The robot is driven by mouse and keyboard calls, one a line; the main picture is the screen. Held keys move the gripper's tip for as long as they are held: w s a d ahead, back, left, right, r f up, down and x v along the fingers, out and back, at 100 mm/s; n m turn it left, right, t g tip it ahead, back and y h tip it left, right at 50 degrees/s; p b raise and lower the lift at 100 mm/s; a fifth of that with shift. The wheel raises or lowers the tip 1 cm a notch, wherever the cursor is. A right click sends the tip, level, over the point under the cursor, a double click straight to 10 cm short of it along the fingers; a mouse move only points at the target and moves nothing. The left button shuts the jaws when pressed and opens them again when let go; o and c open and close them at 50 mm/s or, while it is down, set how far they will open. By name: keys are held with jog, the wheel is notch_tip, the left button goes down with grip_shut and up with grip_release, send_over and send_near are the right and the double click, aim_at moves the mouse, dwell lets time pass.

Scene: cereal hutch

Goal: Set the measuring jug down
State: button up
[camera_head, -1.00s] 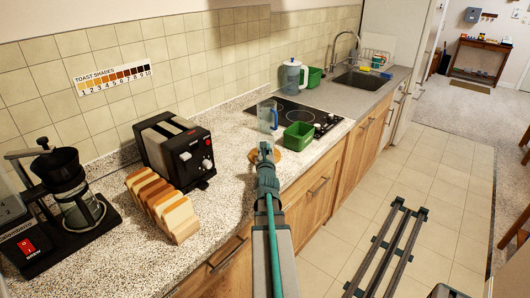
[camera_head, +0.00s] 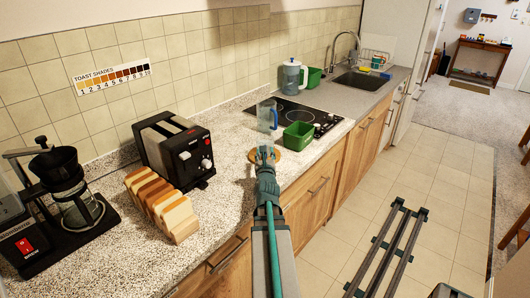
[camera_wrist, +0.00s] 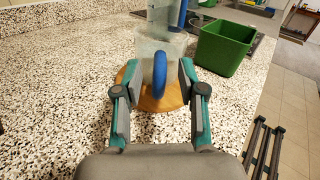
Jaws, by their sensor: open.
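A clear measuring jug (camera_wrist: 150,45) with a blue handle (camera_wrist: 160,82) stands on a round wooden board (camera_wrist: 133,88), as seen in the wrist view. The handle faces me and lies between the spread fingers of my gripper (camera_wrist: 160,92), with gaps on both sides. My gripper is open. In the head view the gripper (camera_head: 266,154) is over the near part of the board (camera_head: 290,158), and the jug's body is hard to make out there. A second clear vessel with a blue handle (camera_head: 267,115) stands just beyond, near the hob.
A green tub (camera_head: 298,135) stands right of the jug. A toaster (camera_head: 175,150), a bread rack (camera_head: 162,205) and a coffee maker (camera_head: 70,195) are to the left. The counter left of the board is clear.

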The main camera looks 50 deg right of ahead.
jog(key=v, duration=0.2)
jog(key=p+v, duration=0.1)
jog(key=shift+s+a+r, duration=0.15)
jog(key=shift+r, duration=0.15)
jog(key=p, duration=0.2)
jog(key=shift+s+a+p, duration=0.2)
jog(key=shift+s+p, duration=0.05)
jog(key=shift+p, duration=0.15)
jog(key=p+v, duration=0.1)
jog(key=p, duration=0.2)
jog(key=shift+s+a, duration=0.15)
jog(key=shift+a, duration=0.15)
jog(key=p+v, duration=0.1)
jog(key=p, duration=0.5)
jog(key=shift+s+a, duration=0.2)
jog(key=shift+a, duration=0.1)
jog(key=p, duration=0.1)
jog(key=a+p, duration=0.1)
jog(key=p, duration=0.1)
jog(key=shift+s+f, duration=0.25)
jog(key=shift+s, duration=0.1)
